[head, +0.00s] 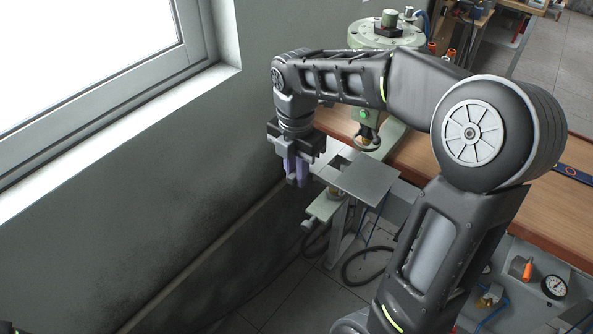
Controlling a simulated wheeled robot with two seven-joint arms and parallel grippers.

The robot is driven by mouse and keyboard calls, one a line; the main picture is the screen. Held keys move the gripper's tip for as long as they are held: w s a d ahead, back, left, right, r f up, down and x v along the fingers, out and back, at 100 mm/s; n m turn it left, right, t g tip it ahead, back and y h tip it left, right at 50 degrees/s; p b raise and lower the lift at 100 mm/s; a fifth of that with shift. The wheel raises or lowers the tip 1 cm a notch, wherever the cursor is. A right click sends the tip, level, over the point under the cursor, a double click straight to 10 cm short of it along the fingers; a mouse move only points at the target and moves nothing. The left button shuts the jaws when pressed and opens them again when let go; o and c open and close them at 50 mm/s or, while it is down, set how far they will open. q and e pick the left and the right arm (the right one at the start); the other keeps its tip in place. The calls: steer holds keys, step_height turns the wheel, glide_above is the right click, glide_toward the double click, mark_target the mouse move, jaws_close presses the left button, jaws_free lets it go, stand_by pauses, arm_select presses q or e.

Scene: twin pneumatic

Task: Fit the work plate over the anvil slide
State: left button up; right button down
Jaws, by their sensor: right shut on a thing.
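The work plate (367,183) is a flat grey metal plate with a rectangular cut-out near its far left side. My right gripper (297,172), with purple fingers, is at the plate's left end and is shut on it. The plate looks roughly level, in front of the green press. A pale green part (323,208), which looks like the anvil slide, shows below and left of the plate. The plate hides part of what lies under it, so I cannot tell whether they touch. My left gripper is out of view.
The green press (389,129) stands on the wooden bench (418,160), with its round top (385,36) behind my right arm. A wall and window (85,50) are close on the left. A gauge (554,286) and an orange-handled tool (527,270) are lower right.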

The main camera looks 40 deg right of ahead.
steer(key=shift+f+b, duration=0.95)
steer(key=shift+f, duration=0.35)
steer(key=shift+f+b, duration=1.3)
steer(key=shift+f, duration=1.1)
stand_by(2.6)
steer(key=c, duration=1.3)
jaws_free()
